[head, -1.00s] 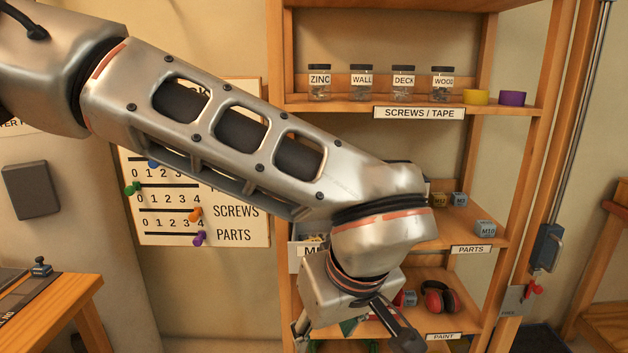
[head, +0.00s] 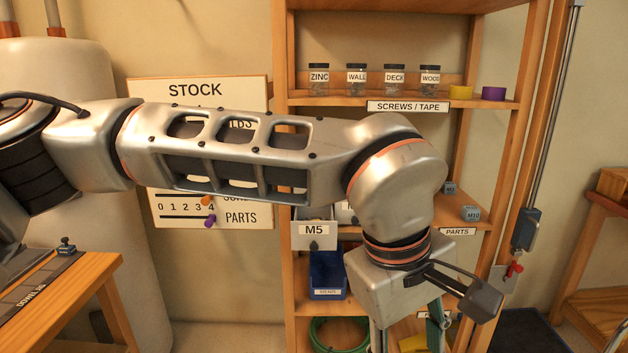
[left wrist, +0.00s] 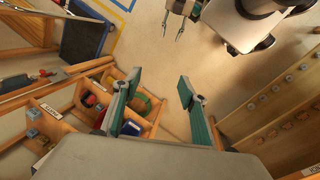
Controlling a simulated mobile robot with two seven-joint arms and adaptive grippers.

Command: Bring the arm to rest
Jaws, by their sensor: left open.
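My left arm stretches across the head view from the left, in front of the stock board and shelf. Its wrist bends down, and the left gripper (head: 408,340) hangs in front of the lower shelves, partly cut off by the bottom edge. In the left wrist view its two green-padded fingers (left wrist: 157,82) are wide apart with nothing between them, with floor showing behind. My right gripper (left wrist: 173,28) shows small at the top of that view, its fingers apart and empty. The right arm is outside the head view.
A wooden shelf unit (head: 281,150) holds labelled jars (head: 396,80), yellow tape (head: 460,92), purple tape (head: 493,93), an M5 drawer (head: 314,232) and a blue bin (head: 327,275). The stock board (head: 200,90) hangs behind my arm. A wooden bench (head: 75,290) stands lower left.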

